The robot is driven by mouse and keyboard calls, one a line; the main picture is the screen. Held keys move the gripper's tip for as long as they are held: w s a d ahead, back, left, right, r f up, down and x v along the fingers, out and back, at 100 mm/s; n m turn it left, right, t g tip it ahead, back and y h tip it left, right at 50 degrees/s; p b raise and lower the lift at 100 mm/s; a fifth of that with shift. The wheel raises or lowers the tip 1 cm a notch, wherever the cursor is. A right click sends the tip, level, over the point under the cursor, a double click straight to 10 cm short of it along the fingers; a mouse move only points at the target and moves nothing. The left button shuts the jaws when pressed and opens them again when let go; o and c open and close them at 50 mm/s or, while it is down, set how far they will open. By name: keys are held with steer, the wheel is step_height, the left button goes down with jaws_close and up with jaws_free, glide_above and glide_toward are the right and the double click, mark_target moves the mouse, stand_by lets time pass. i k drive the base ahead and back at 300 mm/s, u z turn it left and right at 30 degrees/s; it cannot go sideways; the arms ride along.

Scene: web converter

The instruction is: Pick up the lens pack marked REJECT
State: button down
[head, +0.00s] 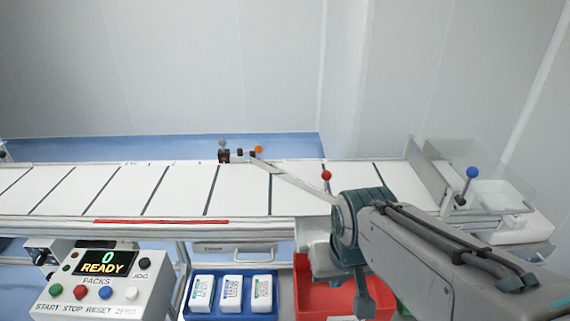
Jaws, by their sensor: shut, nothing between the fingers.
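Three white packs stand side by side in a blue tray (224,316) at the bottom centre of the head view. They are the left pack (202,293), the middle pack (232,294) and the right pack (262,293). Their labels carry small coloured print that I cannot read, so I cannot tell whether one is marked REJECT. My arm comes in from the lower right and its visible joint is above a red bin, to the right of the tray. My gripper's fingers do not show.
A white conveyor (240,187) with dark cross lines runs across behind the tray. A control box (100,285) reading 0 READY stands at left. The red bin (310,298) is partly hidden by my arm. A clear guard (495,180) stands at the conveyor's right end.

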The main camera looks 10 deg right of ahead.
mark_target(202, 291)
steer(key=u, duration=0.05)
steer(key=k, duration=0.45)
steer(key=z, duration=0.45)
steer(key=i, duration=0.6)
steer(key=u, duration=1.65)
